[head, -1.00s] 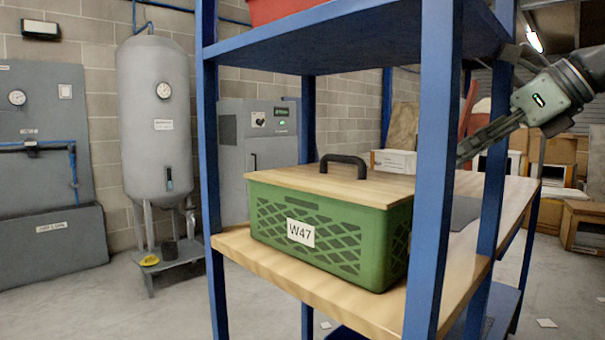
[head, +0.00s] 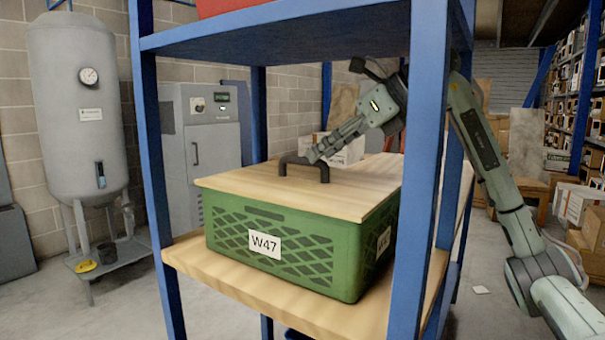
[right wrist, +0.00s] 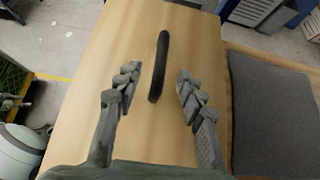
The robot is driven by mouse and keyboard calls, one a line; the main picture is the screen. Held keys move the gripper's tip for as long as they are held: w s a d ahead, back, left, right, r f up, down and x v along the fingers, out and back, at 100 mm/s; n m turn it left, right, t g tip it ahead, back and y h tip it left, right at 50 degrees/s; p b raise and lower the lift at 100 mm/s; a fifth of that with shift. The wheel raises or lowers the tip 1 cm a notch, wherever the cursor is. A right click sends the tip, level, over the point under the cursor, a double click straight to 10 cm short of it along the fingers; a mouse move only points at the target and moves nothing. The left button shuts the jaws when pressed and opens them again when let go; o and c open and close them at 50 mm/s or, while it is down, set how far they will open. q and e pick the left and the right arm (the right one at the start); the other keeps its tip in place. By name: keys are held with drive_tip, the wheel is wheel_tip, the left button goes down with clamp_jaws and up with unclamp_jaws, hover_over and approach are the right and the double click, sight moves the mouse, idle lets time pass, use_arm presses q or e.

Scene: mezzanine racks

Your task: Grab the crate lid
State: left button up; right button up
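The crate lid (head: 345,190) is a flat light-wood board with a dark arched handle (head: 304,166). It lies on a green lattice-sided crate (head: 310,240) labelled W47, which stands on the rack's wooden shelf. My right gripper (head: 313,156) is over the lid, its fingertips close to the handle in the head view. In the right wrist view the lid (right wrist: 150,60) fills the middle, and the open fingers (right wrist: 155,85) are on either side of the near end of the handle (right wrist: 160,65). I cannot tell whether they touch it. My left gripper is not in view.
Blue rack posts (head: 424,200) stand beside the crate, and an upper shelf (head: 290,35) hangs above it. A grey mat (right wrist: 270,115) lies beside the lid in the right wrist view. A white box (head: 340,150) shows behind. A grey tank (head: 75,110) stands at left.

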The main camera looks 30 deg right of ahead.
sight(303, 160)
drive_tip(key=shift+w+a, duration=0.2)
drive_tip(key=shift+w, duration=0.25)
drive_tip(key=x, duration=0.5)
drive_tip(key=shift+w+p, duration=0.25)
drive_tip(key=shift+p, duration=0.1)
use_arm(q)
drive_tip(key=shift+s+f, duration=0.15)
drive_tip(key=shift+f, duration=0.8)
use_arm(e)
drive_tip(key=shift+c, duration=0.2)
clamp_jaws()
